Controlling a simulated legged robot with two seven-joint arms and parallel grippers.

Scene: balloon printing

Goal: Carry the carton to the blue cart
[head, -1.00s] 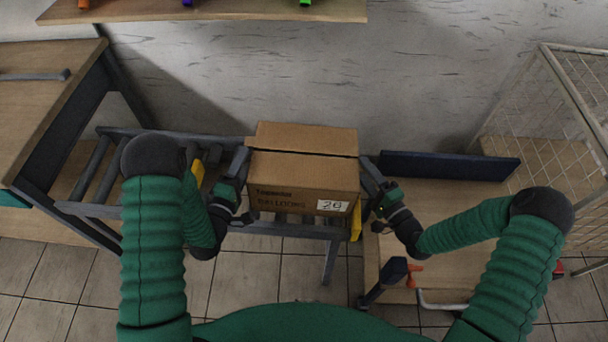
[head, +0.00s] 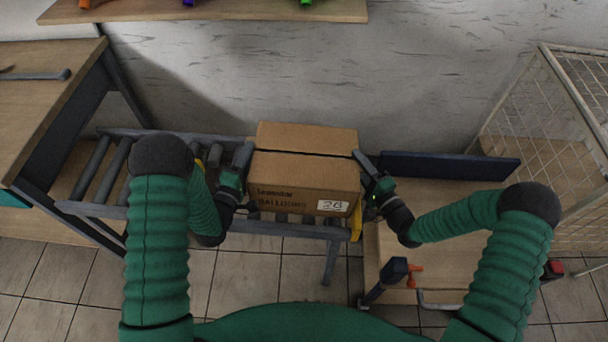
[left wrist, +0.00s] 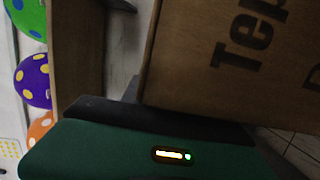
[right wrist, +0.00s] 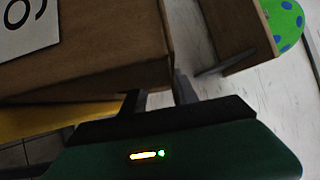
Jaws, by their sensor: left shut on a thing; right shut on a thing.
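The brown carton (head: 305,177), with printing and a white "26" label on its front, is at the right end of the roller conveyor (head: 108,170). I cannot tell whether it touches the rollers. My left gripper (head: 243,158) is shut on its left side and my right gripper (head: 364,165) on its right side. The carton also shows close up in the left wrist view (left wrist: 235,55) and the right wrist view (right wrist: 95,40). The finger contacts are mostly hidden. A low wooden-decked cart (head: 440,215) with a dark blue panel (head: 450,167) stands just right of the conveyor.
A white mesh cage (head: 545,115) with a wooden base stands at the far right. A wooden table (head: 45,85) is at the left, and a shelf (head: 200,10) with coloured items is on the back wall. The low cart's deck looks mostly clear, with an orange piece (head: 415,273) near its front.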

